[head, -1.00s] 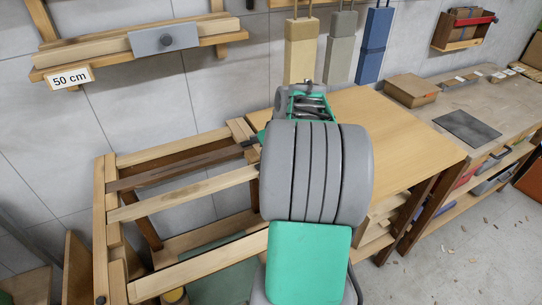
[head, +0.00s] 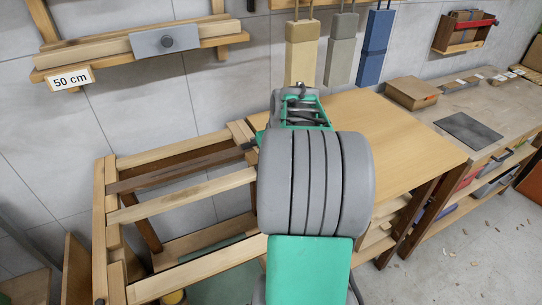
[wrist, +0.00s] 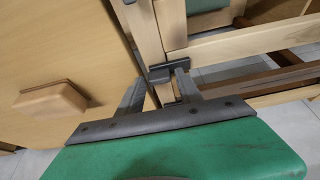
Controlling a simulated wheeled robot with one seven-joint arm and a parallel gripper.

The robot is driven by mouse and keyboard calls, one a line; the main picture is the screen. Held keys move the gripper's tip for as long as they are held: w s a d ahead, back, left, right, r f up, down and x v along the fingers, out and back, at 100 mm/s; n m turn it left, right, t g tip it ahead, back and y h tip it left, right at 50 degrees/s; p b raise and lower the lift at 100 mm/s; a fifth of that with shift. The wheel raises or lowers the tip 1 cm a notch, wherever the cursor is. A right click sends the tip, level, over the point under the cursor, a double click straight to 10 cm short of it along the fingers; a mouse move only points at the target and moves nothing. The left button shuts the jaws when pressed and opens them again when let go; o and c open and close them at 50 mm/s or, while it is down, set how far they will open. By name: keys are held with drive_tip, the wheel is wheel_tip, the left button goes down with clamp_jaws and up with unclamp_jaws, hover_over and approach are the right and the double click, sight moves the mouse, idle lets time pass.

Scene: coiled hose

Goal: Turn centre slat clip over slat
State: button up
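In the head view, a wooden slatted frame (head: 112,225) stands left of my arm. It has a light slat (head: 185,196) and a darker brown slat (head: 180,168) behind it. In the wrist view, a light slat (wrist: 245,46) and the brown slat (wrist: 285,84) run to the right. A dark grey clip (wrist: 168,70) sits at the frame's wooden end post. My gripper (wrist: 160,84) has its two fingers apart, with the clip by the right fingertip. I cannot tell whether they touch. In the head view my arm hides most of the gripper.
A wooden tabletop (head: 385,140) adjoins the frame on the right, and a wooden block (wrist: 52,101) lies on it in the wrist view. A wall shelf (head: 130,60) labelled 50 cm hangs at upper left. A workbench (head: 490,115) with a cardboard box (head: 413,92) stands at the right.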

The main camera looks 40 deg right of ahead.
drive_tip(key=shift+o, duration=0.8)
drive_tip(key=d+v, duration=0.1)
drive_tip(key=v, duration=0.6)
drive_tip(key=shift+a+r, duration=0.45)
drive_tip(key=shift+a, duration=0.1)
drive_tip(key=shift+s, duration=0.15)
